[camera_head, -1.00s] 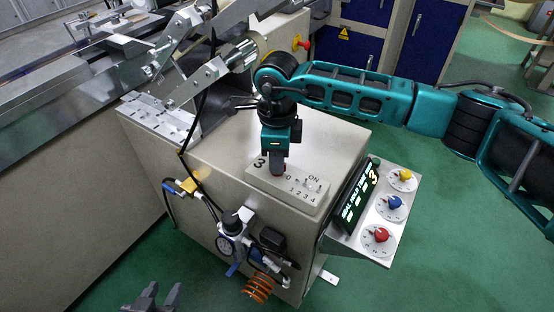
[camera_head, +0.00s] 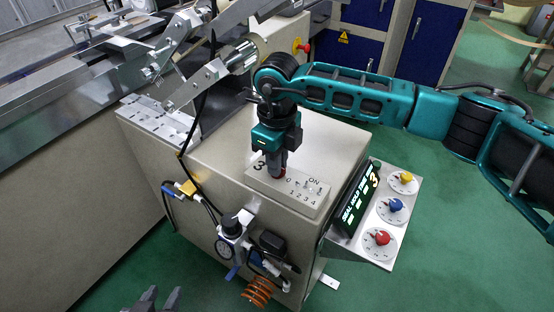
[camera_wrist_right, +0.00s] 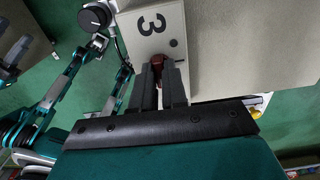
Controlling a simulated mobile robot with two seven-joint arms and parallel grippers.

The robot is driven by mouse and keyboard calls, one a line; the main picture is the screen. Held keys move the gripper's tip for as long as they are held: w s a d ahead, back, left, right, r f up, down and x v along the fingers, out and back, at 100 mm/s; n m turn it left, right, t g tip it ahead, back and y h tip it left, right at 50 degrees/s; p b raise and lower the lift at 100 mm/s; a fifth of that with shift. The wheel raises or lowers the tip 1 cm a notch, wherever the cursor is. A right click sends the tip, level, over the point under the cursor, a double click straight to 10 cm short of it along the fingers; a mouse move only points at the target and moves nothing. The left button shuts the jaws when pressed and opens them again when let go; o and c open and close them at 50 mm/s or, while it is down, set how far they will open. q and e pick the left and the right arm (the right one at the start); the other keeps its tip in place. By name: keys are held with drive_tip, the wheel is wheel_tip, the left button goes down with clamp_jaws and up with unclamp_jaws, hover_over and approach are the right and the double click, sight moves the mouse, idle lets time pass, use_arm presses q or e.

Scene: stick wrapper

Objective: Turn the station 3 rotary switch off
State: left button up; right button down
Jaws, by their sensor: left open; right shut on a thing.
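My left gripper (camera_head: 158,300) is open and empty at the bottom edge, over the green floor, away from the box.
A side panel (camera_head: 372,243) with yellow, blue and red dials and a dark display (camera_head: 360,197) is right of the box. Metal linkages (camera_head: 210,75) stand behind left.

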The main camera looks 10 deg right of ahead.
drive_tip(key=c, duration=1.2)
unclamp_jaws()
drive_tip(key=shift+o, duration=0.2)
drive_tip(key=shift+r, duration=0.1)
wheel_tip(320, 180, up, 13)
drive_tip(key=shift+f, duration=0.2)
